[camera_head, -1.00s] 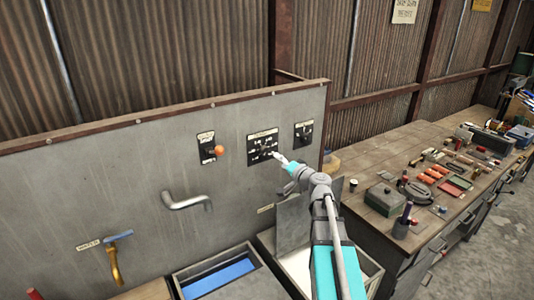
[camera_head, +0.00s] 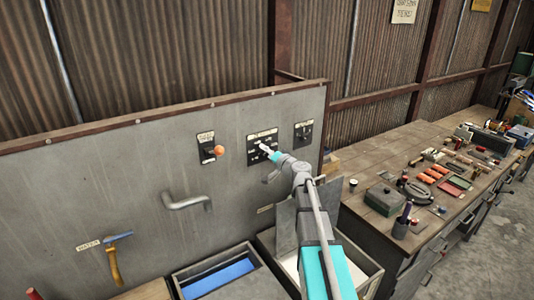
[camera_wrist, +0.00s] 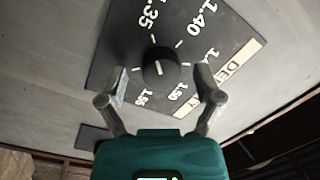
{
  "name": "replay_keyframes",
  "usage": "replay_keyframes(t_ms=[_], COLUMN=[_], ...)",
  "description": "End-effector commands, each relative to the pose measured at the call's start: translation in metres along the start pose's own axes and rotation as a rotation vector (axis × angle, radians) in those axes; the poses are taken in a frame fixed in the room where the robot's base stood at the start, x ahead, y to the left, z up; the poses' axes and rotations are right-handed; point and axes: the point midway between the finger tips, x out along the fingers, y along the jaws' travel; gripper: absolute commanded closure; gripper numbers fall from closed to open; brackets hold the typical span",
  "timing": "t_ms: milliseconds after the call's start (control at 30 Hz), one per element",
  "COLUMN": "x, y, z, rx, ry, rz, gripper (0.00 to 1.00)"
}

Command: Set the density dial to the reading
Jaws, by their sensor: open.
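The density dial plate (camera_head: 253,156) is a black square on the grey upright panel, partly covered by my gripper in the head view. In the wrist view the plate (camera_wrist: 128,42) carries white numbers, including 1.35, 1.40, 1.50 and 1.55, and a partly hidden label starting "DE". Its round black knob (camera_wrist: 161,68) sits at the centre with a small white mark; I cannot tell its exact reading. My gripper (camera_wrist: 160,84) is open, its two fingers on either side of the knob, apparently without touching it. It also shows in front of the plate in the head view (camera_head: 264,149).
A plate with an orange-knobbed lever (camera_head: 218,150) is left of the dial, and another black plate (camera_head: 303,134) is right. A grey pipe (camera_head: 186,202) juts out lower left. A cluttered workbench (camera_head: 360,205) stands right. Open bins (camera_head: 215,268) sit below the panel.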

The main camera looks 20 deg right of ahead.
Motion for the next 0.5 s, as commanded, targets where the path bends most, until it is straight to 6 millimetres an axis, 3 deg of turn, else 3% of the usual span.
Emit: replay_keyframes(t_ms=[67, 500], x=[-0.0001, 0.0005], y=[0.0000, -0.0007], z=[0.0000, 0.0011], rx=[0.000, 0.000], ry=[0.000, -0.001], rz=[0.000, -0.001], gripper=[0.19, 0.98])
